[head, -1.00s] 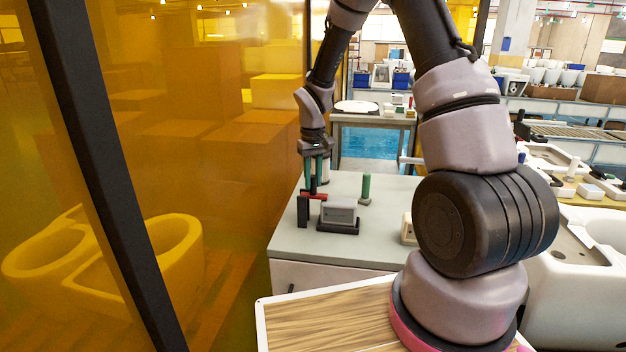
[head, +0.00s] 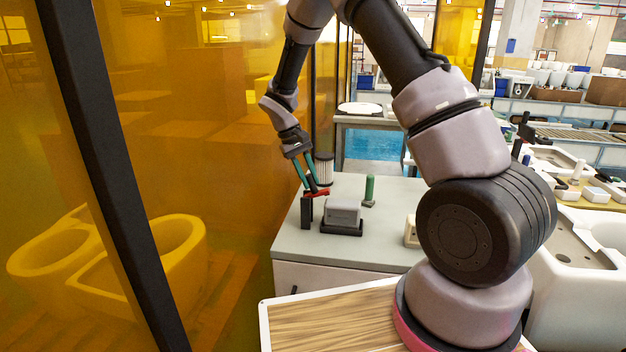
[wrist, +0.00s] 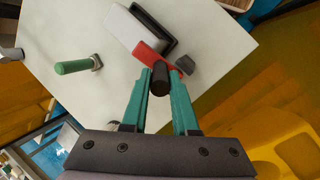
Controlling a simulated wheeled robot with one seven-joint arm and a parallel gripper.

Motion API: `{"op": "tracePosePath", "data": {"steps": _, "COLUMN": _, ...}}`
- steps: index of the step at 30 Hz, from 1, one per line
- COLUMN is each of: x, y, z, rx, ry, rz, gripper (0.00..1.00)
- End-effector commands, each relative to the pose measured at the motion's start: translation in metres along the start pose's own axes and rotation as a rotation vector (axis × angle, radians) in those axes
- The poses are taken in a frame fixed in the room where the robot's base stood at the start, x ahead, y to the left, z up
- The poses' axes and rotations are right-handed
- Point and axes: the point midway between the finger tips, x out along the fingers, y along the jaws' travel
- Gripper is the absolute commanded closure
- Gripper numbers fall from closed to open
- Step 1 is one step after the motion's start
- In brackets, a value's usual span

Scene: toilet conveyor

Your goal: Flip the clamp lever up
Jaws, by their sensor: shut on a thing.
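The clamp stands on the grey-green worktop, with a black upright post (head: 307,211) and a red arm (head: 321,193) on top. Its black lever handle (wrist: 160,80) sits between the teal fingertips of my gripper (wrist: 161,74) in the wrist view. My gripper (head: 309,184) is shut on this handle and is tilted, its wrist up and to the left. In the wrist view the red arm (wrist: 148,55) reaches to the white-grey block (wrist: 128,30). The fingers partly hide the handle in the head view.
The grey block (head: 343,211) sits in a black holder (head: 341,230) right of the clamp. A green cylinder (head: 369,187) stands behind it on the worktop (head: 296,246). An amber panel (head: 180,150) is close on the left. The worktop's front left is clear.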

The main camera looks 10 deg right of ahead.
Motion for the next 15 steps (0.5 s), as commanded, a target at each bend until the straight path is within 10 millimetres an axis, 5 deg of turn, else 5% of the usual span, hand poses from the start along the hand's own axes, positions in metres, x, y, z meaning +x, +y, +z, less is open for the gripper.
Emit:
{"op": "tracePosePath", "data": {"steps": 11, "x": -0.0011, "y": -0.0008, "z": -0.0011, "rx": 0.001, "ry": -0.012, "rz": 0.022, "gripper": 1.0}}
{"op": "tracePosePath", "data": {"steps": 12, "x": -0.0011, "y": -0.0009, "z": -0.0011, "rx": 0.001, "ry": -0.012, "rz": 0.021, "gripper": 0.61}}
{"op": "tracePosePath", "data": {"steps": 14, "x": -0.0011, "y": -0.0009, "z": -0.0011, "rx": 0.001, "ry": -0.011, "rz": 0.021, "gripper": 0.43}}
{"op": "tracePosePath", "data": {"steps": 15, "x": -0.0011, "y": -0.0009, "z": -0.001, "rx": 0.001, "ry": -0.012, "rz": 0.021, "gripper": 0.43}}
